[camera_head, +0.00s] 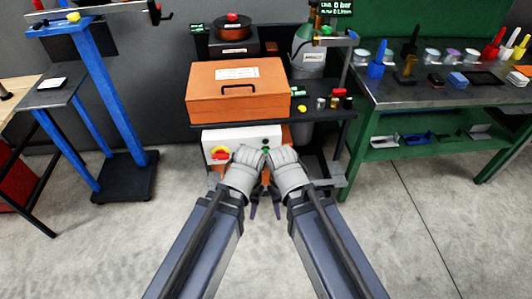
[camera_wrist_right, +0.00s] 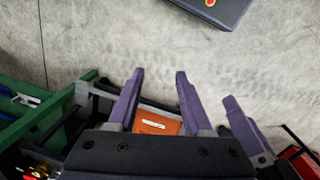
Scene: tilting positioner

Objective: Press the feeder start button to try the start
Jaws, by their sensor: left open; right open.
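A white control box (camera_head: 255,137) sits low under the shelf of the dark cart in the head view. It has a red knob on a yellow plate (camera_head: 219,153) at its left. A small green spot (camera_head: 266,149) shows between my wrists; I cannot tell if it is the start button. My wrists cover the box's lower right part. My left gripper (camera_head: 254,209) and right gripper (camera_head: 277,209) point downward side by side in front of the box, mostly hidden by the wrists. In the right wrist view the right gripper (camera_wrist_right: 159,73) is open and empty, with another purple finger beside it.
An orange case (camera_head: 238,92) stands on the cart above the box. A grey cylinder (camera_head: 308,58) stands behind it. A green workbench (camera_head: 440,92) with tools is at the right, a blue stand (camera_head: 95,90) at the left.

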